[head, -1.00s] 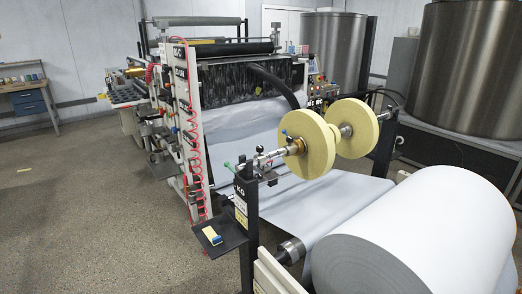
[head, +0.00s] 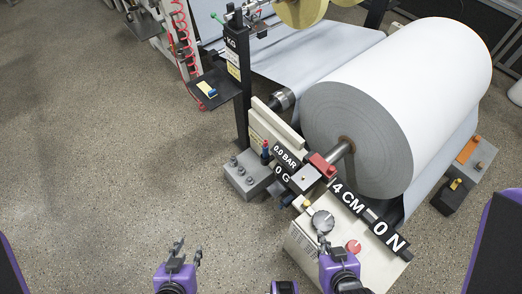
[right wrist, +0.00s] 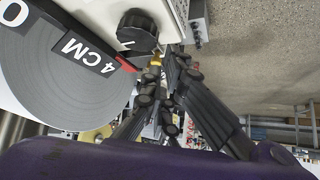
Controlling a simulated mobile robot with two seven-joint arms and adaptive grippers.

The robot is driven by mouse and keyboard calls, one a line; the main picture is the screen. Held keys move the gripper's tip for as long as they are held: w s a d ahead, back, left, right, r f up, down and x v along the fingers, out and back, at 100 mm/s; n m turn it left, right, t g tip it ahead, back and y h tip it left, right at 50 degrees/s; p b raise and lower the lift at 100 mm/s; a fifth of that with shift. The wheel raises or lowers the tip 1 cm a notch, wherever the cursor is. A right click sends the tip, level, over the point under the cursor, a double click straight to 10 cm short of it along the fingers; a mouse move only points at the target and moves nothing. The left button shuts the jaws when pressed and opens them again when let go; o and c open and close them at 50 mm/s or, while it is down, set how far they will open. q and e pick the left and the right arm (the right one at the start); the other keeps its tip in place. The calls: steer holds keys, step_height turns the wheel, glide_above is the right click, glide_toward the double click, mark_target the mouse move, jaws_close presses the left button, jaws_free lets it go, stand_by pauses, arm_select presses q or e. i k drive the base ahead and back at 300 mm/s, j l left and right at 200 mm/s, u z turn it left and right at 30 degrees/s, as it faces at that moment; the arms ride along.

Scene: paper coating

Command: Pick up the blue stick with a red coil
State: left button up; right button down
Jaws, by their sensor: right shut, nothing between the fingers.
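My right gripper (head: 325,242) is in front of the control box, lower right of the stick, shut and empty. The right wrist view shows its dark fingers (right wrist: 165,85) together near a black knob (right wrist: 138,28).
A large paper roll (head: 350,120) fills the right. The control box (head: 310,248) has a grey knob and a red knob. A small black shelf (head: 218,98) with a blue and yellow item is left of the black post. The left floor is clear.

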mark_target(265, 146)
steer(key=i+j, duration=0.1)
steer(key=j, duration=0.25)
steer(key=i+j, duration=0.1)
steer(key=j, duration=0.55)
steer(key=i+j+z, duration=0.1)
steer(key=j+z, duration=0.55)
steer(key=j, duration=0.15)
steer(key=z, duration=0.55)
steer(key=i+j, duration=0.05)
